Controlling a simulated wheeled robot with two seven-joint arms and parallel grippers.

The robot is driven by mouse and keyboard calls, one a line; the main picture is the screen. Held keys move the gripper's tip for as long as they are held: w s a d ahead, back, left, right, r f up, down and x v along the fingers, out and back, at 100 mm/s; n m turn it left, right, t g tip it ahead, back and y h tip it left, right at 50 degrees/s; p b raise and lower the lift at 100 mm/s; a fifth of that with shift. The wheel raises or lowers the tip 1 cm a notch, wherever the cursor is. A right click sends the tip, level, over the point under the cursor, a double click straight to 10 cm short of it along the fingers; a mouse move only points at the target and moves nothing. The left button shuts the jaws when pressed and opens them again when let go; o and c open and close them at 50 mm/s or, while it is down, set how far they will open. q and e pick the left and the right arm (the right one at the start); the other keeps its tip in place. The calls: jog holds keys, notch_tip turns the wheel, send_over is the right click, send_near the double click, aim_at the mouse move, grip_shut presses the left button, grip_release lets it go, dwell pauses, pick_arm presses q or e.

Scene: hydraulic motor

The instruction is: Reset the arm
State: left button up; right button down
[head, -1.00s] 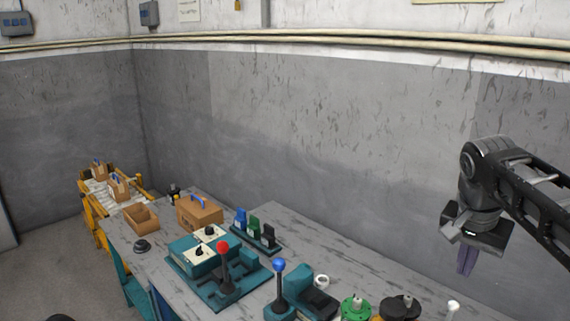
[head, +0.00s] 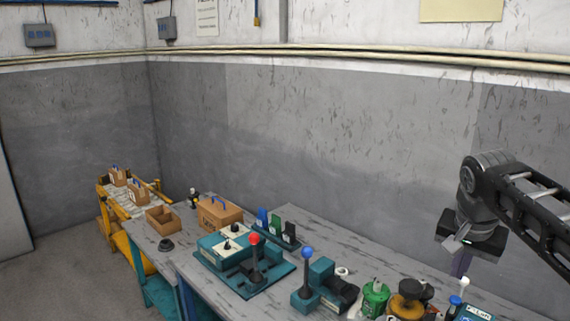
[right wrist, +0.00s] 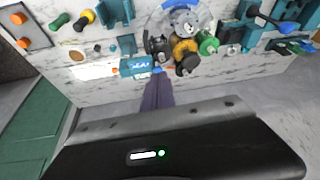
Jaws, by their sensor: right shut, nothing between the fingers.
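My right arm comes in from the right in the head view. Its gripper (head: 461,262) hangs over the right part of the bench, shut and empty, with purple fingers pointing down. In the right wrist view the shut purple fingers (right wrist: 157,94) reach toward the bench top, and nothing is between them. My left gripper does not show.
The grey bench (head: 345,239) holds a teal fixture with a red-knobbed lever (head: 255,262), a blue-knobbed lever (head: 307,275), a green round part (head: 375,297) and a cardboard box (head: 219,213). A yellow cart (head: 135,203) stands at the far left. Space above the bench is clear.

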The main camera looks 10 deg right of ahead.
jog(key=w+a+f+n+t+y, duration=0.3)
jog(key=w+a+f+n, duration=0.1)
jog(key=w+a+f, duration=0.5)
jog(key=a+f+n+y, duration=0.1)
jog(key=a+f, duration=0.3)
jog(key=f, duration=0.3)
jog(key=s+a+f+n+b, duration=0.1)
jog(key=a+f, duration=0.3)
jog(key=f, duration=0.4)
jog(key=a+f+n+y, duration=0.1)
jog(key=a+f, duration=0.3)
jog(key=f, duration=0.3)
jog(key=s+a+f+g+b, duration=0.1)
jog(key=s+a+f+g, duration=0.2)
jog(key=s+f, duration=0.9)
jog(key=s+a+f+g+y+b, duration=0.1)
jog(key=s+a+f+g, duration=0.2)
jog(key=s+a+f, duration=0.5)
jog(key=s+f, duration=0.4)
jog(key=s, duration=0.6)
jog(key=shift+f, duration=0.1)
